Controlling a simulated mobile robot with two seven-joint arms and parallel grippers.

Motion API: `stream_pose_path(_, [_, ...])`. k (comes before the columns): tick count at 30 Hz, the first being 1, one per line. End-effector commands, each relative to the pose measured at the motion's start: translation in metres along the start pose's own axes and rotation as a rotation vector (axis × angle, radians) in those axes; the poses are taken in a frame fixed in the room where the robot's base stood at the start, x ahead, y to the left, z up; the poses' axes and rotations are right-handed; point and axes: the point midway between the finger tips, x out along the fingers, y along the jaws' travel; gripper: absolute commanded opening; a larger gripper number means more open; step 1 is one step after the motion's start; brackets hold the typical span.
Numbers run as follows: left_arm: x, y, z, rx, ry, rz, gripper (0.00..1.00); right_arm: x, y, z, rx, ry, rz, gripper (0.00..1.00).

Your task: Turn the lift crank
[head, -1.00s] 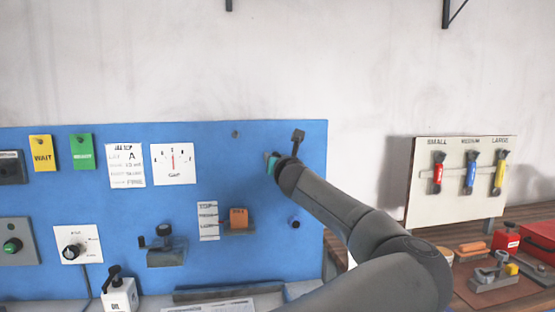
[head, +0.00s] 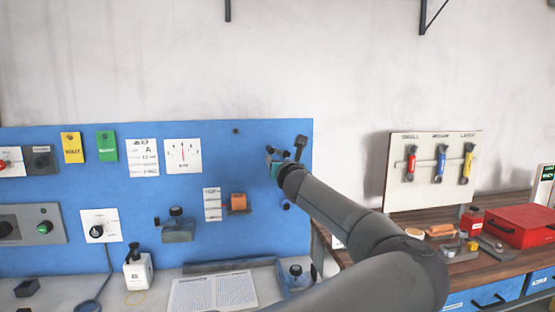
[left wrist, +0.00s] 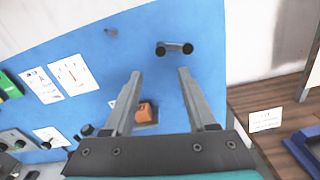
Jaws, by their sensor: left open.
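The lift crank looks to be the dark bar with two round knobs (left wrist: 174,48) on the blue panel in the left wrist view. My left gripper (left wrist: 159,73) is open there, its grey fingers apart with nothing between them. The crank lies beyond the fingertips, a little above and right of the gap, and looks clear of both fingers. In the head view my left gripper (head: 271,154) is in front of the panel's upper right part. My gripper and forearm largely hide the crank there, and I cannot tell which dark bits belong to it.
The blue panel (head: 140,195) carries an orange block (head: 238,202), a gauge card (head: 183,156) and a small peg (head: 236,130). Right of it, a tool board (head: 410,195) stands on a wooden bench holding a red box (head: 522,226). A bottle (head: 138,270) stands below the panel.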

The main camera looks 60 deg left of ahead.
Motion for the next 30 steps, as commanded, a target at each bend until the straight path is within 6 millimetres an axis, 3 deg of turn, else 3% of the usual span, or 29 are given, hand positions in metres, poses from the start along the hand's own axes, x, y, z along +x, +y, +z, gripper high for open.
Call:
stream_pose_path(15, [0.000, -0.002, 0.000, 0.003, -0.001, 0.000, 0.57, -0.002, -0.005, -0.001, 0.004, 0.001, -0.007, 0.00])
stream_pose_path(20, [0.000, -0.018, -0.003, 0.130, -0.032, -0.028, 0.57, 0.002, -0.009, -0.002, 0.005, 0.003, -0.011, 0.00])
stream_pose_path(23, [-0.002, -0.049, -0.009, 0.337, -0.083, -0.077, 0.57, 0.006, -0.009, -0.001, 0.005, 0.003, -0.011, 0.00])
stream_pose_path(26, [-0.010, -0.095, -0.028, 0.623, -0.155, -0.151, 0.57, 0.012, -0.009, -0.001, 0.005, 0.003, -0.011, 0.00])
stream_pose_path(30, [-0.036, -0.171, -0.082, 1.045, -0.272, -0.280, 0.57, 0.019, -0.008, 0.000, 0.004, 0.003, -0.010, 0.00])
